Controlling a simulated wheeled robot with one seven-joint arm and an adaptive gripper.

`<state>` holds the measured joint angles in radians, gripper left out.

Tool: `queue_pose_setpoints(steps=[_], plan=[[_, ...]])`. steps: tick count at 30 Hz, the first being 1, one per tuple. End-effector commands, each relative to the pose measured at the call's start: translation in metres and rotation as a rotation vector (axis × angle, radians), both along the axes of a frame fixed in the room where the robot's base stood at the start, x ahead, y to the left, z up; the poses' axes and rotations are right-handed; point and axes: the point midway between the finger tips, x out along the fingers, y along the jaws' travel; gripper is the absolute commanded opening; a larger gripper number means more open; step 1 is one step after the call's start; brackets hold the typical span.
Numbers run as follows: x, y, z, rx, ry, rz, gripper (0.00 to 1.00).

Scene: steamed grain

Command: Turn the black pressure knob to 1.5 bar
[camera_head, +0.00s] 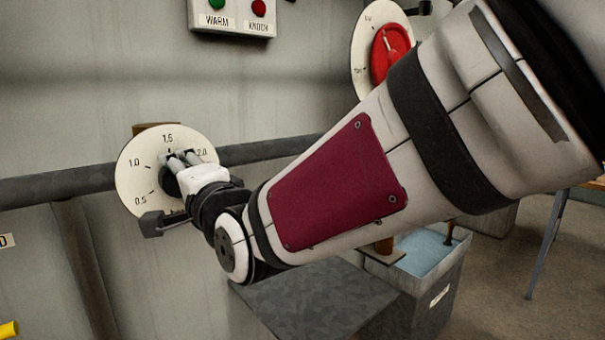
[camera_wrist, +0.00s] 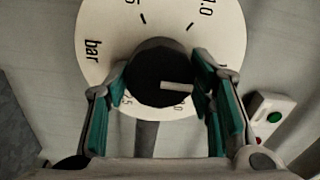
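The black pressure knob (camera_wrist: 145,80) shows in the wrist view in front of a round cream dial (camera_wrist: 100,20) marked "bar". The white line on the knob points to the right in that view, toward my right-hand finger. That finger hides the 1.5 mark, so I cannot tell the exact setting; 2.0 shows just below the line's end. My gripper (camera_wrist: 160,75) has one finger on each side of the knob, and both fingertips appear to touch it. In the head view, the dial (camera_head: 133,180) is partly hidden by my gripper (camera_head: 183,162), with 0.5 to 2.0 readable.
A box with a green and a red button (camera_head: 231,20) hangs above the dial. A red knob (camera_head: 380,60) on another dial is at the upper right, partly behind my arm. A dark horizontal pipe (camera_head: 60,186) runs behind the pressure dial. A grey ledge (camera_head: 320,300) lies below my wrist.

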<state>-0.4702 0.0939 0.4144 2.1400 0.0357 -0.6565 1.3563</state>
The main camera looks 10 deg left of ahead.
Motion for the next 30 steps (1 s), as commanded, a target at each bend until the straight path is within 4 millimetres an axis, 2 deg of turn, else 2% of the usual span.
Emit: queue_pose_setpoints(steps=[14,30], plan=[[-0.006,-0.005,0.001,-0.001,-0.003,0.002,0.64],[-0.065,-0.074,0.0,-0.001,-0.004,0.001,0.64]])
